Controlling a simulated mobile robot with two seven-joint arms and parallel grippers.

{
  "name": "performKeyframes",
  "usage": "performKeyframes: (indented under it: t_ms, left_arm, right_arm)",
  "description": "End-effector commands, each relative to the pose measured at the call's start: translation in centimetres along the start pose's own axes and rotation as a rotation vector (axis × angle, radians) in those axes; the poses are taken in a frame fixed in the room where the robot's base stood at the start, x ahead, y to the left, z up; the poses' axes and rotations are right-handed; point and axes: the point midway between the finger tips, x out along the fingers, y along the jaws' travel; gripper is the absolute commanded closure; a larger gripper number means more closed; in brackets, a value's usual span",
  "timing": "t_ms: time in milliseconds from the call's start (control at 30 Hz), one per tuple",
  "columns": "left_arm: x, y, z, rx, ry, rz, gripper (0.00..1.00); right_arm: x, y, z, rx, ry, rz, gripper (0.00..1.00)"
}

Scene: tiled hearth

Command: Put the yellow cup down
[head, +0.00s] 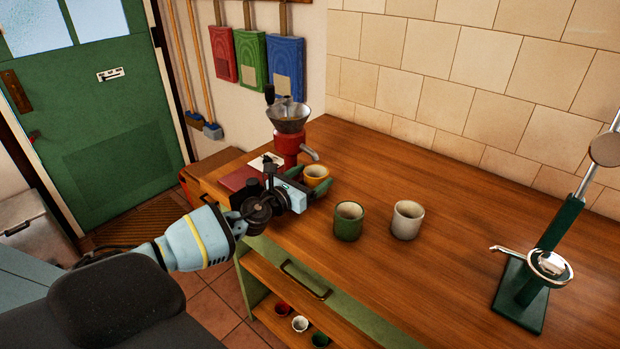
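The yellow cup (317,173) is upright at the left part of the wooden counter, just below the spout of the red grinder. My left gripper (308,184) reaches in from the left with its fingers on either side of the cup and looks shut on it. The fingers hide the cup's lower part, so I cannot tell whether its base touches the counter. My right gripper is not in view.
A green cup (348,221) and a white cup (407,220) stand to the right on the wooden counter (440,270). The red grinder (289,145) is close behind my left gripper. A green lever press (540,265) stands at far right. The counter between is clear.

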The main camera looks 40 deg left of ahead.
Motion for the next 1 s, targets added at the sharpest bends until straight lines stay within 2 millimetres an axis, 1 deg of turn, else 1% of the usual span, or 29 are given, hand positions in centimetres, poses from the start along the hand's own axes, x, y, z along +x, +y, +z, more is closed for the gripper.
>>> performKeyframes:
  t_ms: [267, 367, 567, 800, 1000]
  left_arm:
    - [0.0, 0.0, 0.3, 0.000, -0.002, 0.000, 0.22]
    - [-0.6, 0.1, 0.2, 0.002, 0.000, 0.000, 0.22]
    - [-3.4, 0.0, 0.2, 0.003, 0.002, -0.003, 0.22]
    - [-7.2, 0.0, -0.1, 0.001, 0.004, -0.001, 0.22]
    - [-9.8, 0.0, -0.1, 0.001, 0.004, -0.001, 0.22]
  right_arm:
    - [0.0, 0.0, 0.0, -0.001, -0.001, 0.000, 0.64]
    - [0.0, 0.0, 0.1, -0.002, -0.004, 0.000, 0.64]
    - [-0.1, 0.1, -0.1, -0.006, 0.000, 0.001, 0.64]
    - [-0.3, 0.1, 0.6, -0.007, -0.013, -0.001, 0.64]
    - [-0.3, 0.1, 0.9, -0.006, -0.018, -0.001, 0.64]
